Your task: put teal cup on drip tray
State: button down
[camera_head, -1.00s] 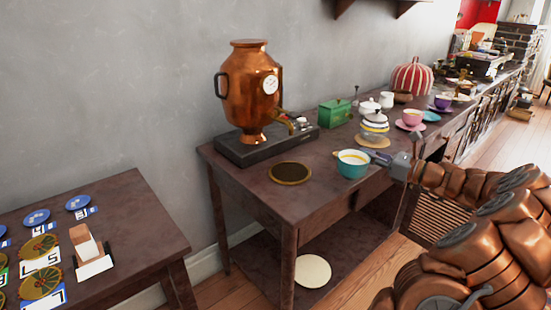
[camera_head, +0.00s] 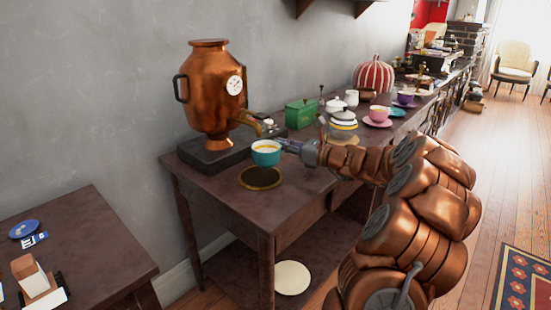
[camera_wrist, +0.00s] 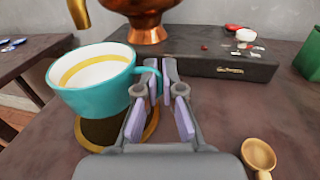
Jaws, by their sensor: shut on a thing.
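The teal cup (camera_head: 266,154) has a white inside with a yellow band. My gripper (camera_head: 285,146) is shut on its handle from the right and holds it upright. The cup also shows large in the wrist view (camera_wrist: 98,92), with my gripper's fingers (camera_wrist: 165,85) at its handle. The drip tray (camera_head: 261,179), a dark round disc with a gold rim, lies on the table. The cup appears raised above it, over its far side. In the wrist view, the cup hides much of the drip tray (camera_wrist: 152,132).
A copper samovar (camera_head: 212,95) stands on a dark base behind the cup, its tap (camera_wrist: 79,12) close by. A wooden spoon (camera_wrist: 258,155) lies near my gripper.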

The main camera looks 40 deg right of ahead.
jog(key=shift+w+a+f, duration=0.1)
jog(key=shift+w+a, duration=0.4)
jog(key=shift+w, duration=0.15)
jog(key=f+b, duration=0.2)
jog(key=f, duration=0.1)
jog(key=shift+w+a+f, duration=0.15)
jog(key=shift+w+f, duration=0.05)
jog(key=shift+f, duration=0.1)
jog(key=shift+r, duration=0.1)
jog(key=c, duration=1.8)
grip_release()
jog(key=shift+f, duration=0.2)
jog(key=o, duration=0.5)
